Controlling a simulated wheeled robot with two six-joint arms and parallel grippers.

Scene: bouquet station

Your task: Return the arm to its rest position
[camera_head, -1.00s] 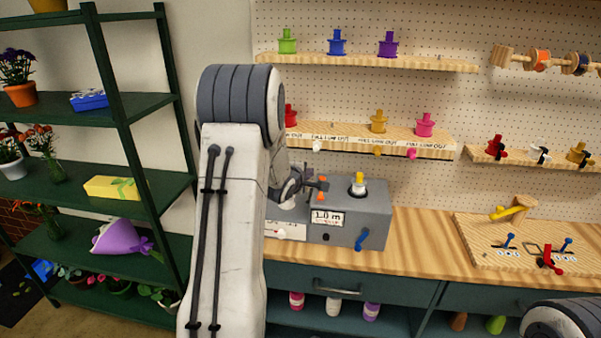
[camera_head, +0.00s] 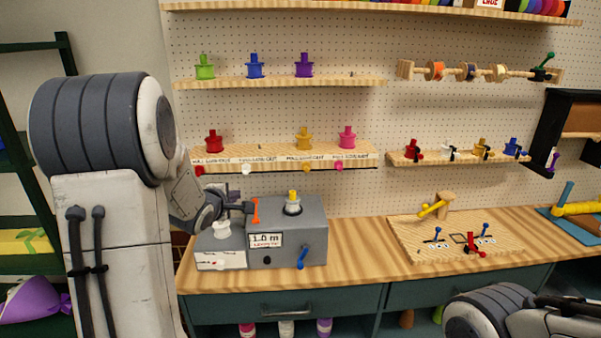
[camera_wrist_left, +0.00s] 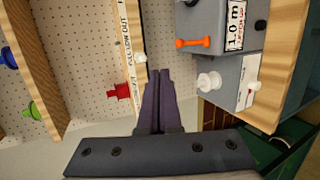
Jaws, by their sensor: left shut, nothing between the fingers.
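My left arm (camera_head: 110,220) stands large at the left of the head view, with its wrist bent toward the grey measuring machine (camera_head: 315,235). My left gripper (camera_head: 250,208) shows small and dark in front of the machine's upper left part, near its orange lever (camera_head: 255,211). In the left wrist view the two fingers (camera_wrist_left: 160,75) lie together, shut and empty, with the machine to their right and the lower spool shelf (camera_wrist_left: 133,45) beyond them. My right arm (camera_head: 490,308) shows only as a link at the bottom right; its gripper is out of view.
The wooden worktop (camera_head: 365,262) has bare room between the machine and a wooden board (camera_head: 410,232) with small levers. Spool shelves (camera_head: 345,81) line the pegboard above. A green rack (camera_head: 20,170) stands behind my left arm.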

